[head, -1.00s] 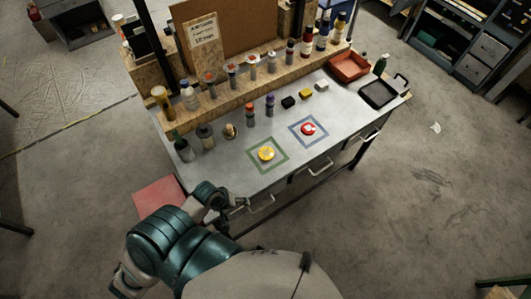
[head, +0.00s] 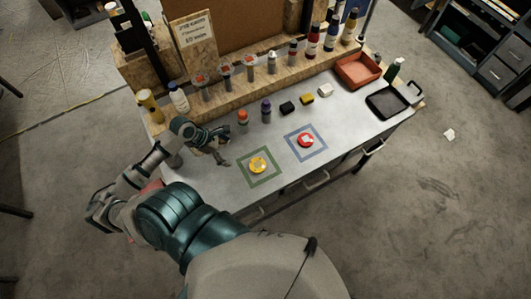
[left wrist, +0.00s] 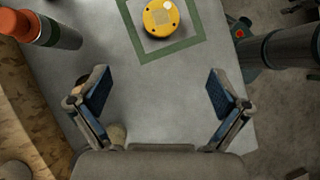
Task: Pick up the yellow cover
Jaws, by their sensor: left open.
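The yellow cover (head: 258,165) is a small round disc lying on the grey table inside a green square outline (head: 243,181). My right gripper is not in view.
A red round piece (head: 306,140) lies in a blue square to the right. A red tray (head: 358,70) and black tray (head: 387,101) are at the right end.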

